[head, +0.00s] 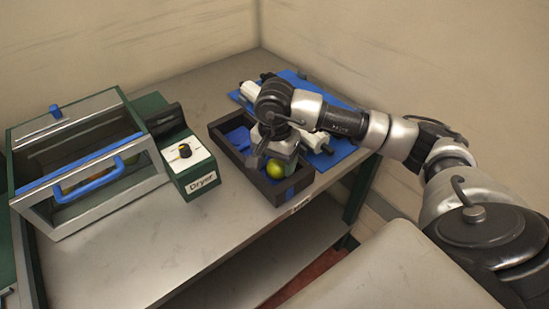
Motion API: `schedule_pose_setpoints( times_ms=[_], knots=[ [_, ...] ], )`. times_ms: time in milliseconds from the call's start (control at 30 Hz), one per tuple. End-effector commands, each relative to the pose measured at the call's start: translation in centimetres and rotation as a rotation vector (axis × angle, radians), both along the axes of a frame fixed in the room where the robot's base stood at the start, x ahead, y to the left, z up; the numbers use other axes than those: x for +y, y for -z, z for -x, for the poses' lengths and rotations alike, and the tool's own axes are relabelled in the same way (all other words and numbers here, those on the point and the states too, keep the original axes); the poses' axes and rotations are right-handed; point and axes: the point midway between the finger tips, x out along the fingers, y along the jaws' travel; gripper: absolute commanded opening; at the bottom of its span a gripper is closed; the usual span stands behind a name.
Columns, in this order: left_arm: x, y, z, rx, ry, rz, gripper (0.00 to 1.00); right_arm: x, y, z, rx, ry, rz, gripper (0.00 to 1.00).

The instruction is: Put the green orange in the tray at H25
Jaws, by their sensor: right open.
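The green orange (275,169) is a small yellow-green ball in a dark tray (217,144) with a blue inside, near the tray's front right corner. My right gripper (262,160) is over the tray, pointing down beside the orange, just to its left. It is open; its fingers are partly hidden by the wrist, and I cannot tell whether they touch the orange. A label plate (300,205) on the table edge below the tray is too small to read. My left gripper is not in view.
A dryer (80,180) with a glass front and blue handle stands at the left, its control box (195,167) labelled "Dryer" beside the tray. A blue mat (350,160) with white and black parts lies behind the tray. The table front (150,235) is clear.

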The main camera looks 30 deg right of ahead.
Motion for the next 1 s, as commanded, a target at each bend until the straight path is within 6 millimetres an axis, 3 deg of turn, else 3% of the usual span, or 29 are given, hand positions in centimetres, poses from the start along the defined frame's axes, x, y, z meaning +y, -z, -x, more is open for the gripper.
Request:
schedule_pose_setpoints(
  times_ms=[200,433,633,1000],
  knots=[
    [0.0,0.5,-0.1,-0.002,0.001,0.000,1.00,-0.1,-5.7,-0.3,-0.015,0.001,0.001,0.69],
    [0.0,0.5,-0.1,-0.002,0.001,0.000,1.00,-0.2,-9.7,-0.3,-0.014,0.002,0.002,0.69],
    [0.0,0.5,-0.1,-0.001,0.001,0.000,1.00,-0.2,-11.0,-0.3,-0.013,0.002,0.002,0.69],
    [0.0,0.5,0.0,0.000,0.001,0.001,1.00,-0.2,-11.1,-0.3,-0.013,0.002,0.002,0.69]
  ],
)
